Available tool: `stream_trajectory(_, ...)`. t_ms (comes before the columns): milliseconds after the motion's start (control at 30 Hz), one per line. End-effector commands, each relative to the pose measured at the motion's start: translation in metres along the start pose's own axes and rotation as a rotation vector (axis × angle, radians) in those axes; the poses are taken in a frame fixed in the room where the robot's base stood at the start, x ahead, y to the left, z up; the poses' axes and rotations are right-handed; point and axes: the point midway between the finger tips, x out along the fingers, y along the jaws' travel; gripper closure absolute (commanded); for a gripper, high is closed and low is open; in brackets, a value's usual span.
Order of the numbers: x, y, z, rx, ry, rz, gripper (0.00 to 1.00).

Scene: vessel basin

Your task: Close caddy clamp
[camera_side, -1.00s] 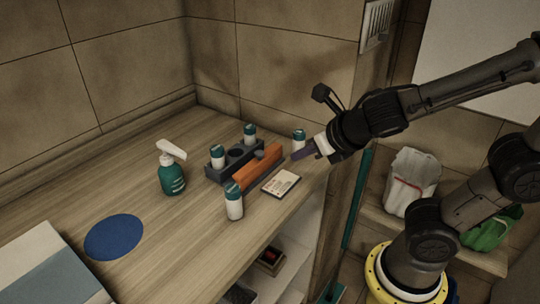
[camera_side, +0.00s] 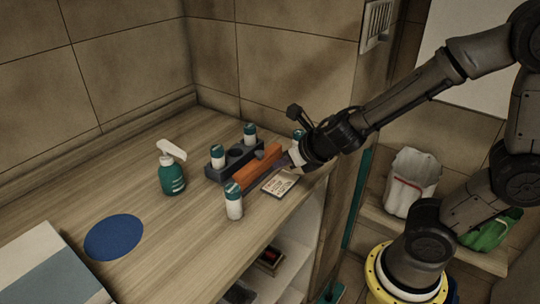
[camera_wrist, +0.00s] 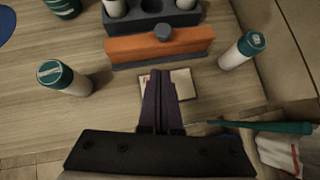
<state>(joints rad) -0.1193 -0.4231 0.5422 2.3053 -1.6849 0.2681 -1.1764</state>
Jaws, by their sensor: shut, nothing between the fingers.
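The dark caddy (camera_side: 217,173) stands on the wooden counter with white, teal-capped bottles in it. It also shows at the top of the wrist view (camera_wrist: 134,24). An orange bar (camera_side: 257,168), which looks like the clamp, runs along its near side, with a dark round knob (camera_wrist: 163,32) on it. I cannot tell how far the clamp is closed. My gripper (camera_side: 286,160) is shut and empty, just to the right of the orange bar and above the white card. In the wrist view its fingers (camera_wrist: 160,74) point at the bar, apparently a little short of it.
A loose bottle (camera_side: 234,203) stands at the near left and another (camera_wrist: 242,50) at the right. The white card (camera_side: 280,183) lies near the counter's front edge. A green spray bottle (camera_side: 171,174) and a blue disc (camera_side: 114,237) are farther left, with bare counter between.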

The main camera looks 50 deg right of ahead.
Motion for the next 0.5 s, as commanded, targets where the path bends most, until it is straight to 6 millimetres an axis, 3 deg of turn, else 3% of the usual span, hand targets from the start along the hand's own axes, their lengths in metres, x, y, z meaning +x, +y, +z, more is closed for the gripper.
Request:
stream_trajectory(300,0.029,0.000,0.021,0.001,0.001,-0.001,1.00)
stream_trajectory(500,0.035,0.000,0.028,0.000,0.001,0.001,1.00)
